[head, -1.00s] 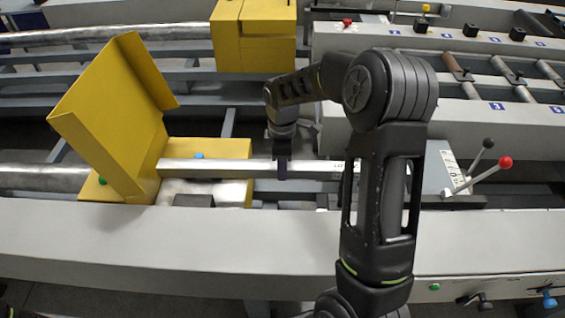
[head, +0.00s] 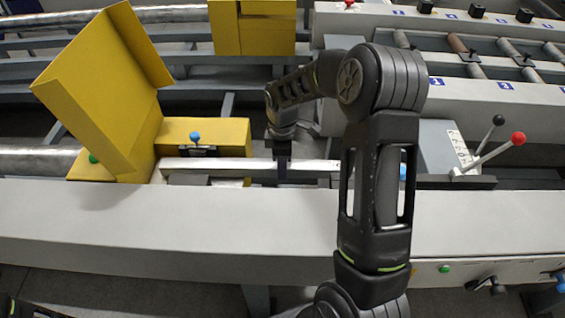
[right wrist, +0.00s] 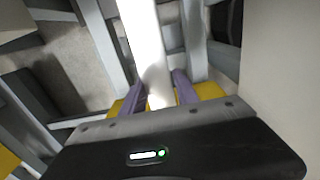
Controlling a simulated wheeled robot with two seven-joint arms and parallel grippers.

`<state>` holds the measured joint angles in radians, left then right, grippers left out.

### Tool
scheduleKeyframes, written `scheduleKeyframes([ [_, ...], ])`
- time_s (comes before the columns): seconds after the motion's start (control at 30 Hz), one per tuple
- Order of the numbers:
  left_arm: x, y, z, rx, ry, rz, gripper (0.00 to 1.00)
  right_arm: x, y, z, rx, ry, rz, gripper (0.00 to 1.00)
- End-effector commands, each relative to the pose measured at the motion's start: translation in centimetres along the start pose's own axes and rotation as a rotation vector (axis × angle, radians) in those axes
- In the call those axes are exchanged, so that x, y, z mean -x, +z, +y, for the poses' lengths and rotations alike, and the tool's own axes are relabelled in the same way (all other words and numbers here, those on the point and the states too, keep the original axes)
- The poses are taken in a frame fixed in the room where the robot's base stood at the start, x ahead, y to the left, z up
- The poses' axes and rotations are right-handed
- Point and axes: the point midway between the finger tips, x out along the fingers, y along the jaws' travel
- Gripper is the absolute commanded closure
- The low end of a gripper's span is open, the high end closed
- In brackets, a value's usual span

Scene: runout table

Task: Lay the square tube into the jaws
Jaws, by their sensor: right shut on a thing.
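The square tube (head: 225,165) is a long pale metal bar lying level across the middle of the head view. My right gripper (head: 283,172) is shut on it from above; in the right wrist view the tube (right wrist: 145,45) runs between the two purple fingers (right wrist: 158,92). Its left end is by the yellow guard, and its right part passes behind my arm. The jaws look like a dark block (head: 198,151) behind the tube and another (head: 207,180) in front, near its left end. I cannot tell whether the tube touches them.
A tilted yellow guard (head: 105,95) stands at the left, with a round bar (head: 38,160) beyond it. A red-knobbed lever (head: 518,139) and a black-knobbed one rise at the right. The pale front beam (head: 150,220) is clear.

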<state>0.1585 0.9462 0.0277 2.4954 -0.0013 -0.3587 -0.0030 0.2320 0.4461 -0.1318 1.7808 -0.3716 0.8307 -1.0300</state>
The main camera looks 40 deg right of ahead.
Motion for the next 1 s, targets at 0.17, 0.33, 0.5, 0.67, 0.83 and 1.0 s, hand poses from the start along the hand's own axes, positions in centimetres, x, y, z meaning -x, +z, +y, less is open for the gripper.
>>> scheduleKeyframes([
  [0.17,-0.19,0.00,-0.08,0.000,0.000,0.000,0.66,-0.20,-0.04,0.09,0.000,0.003,0.001,1.00],
  [0.33,-0.16,0.00,-0.06,0.000,0.000,0.000,0.66,-0.18,-0.05,0.10,0.000,0.003,0.002,1.00],
  [0.5,-0.16,0.00,-0.06,0.000,0.000,0.000,0.66,-0.19,-0.05,0.09,0.000,0.003,0.002,0.57],
  [0.67,-0.18,0.00,-0.06,0.000,0.000,0.000,0.66,-0.24,-0.03,0.05,0.000,0.002,0.001,0.43],
  [0.83,-0.18,0.00,-0.07,0.000,0.000,0.000,0.66,-0.28,-0.02,0.03,0.000,0.001,0.001,0.38],
  [1.0,-0.20,0.00,-0.08,0.000,0.000,0.000,0.66,-0.31,0.03,-0.05,0.000,-0.001,-0.001,0.38],
])
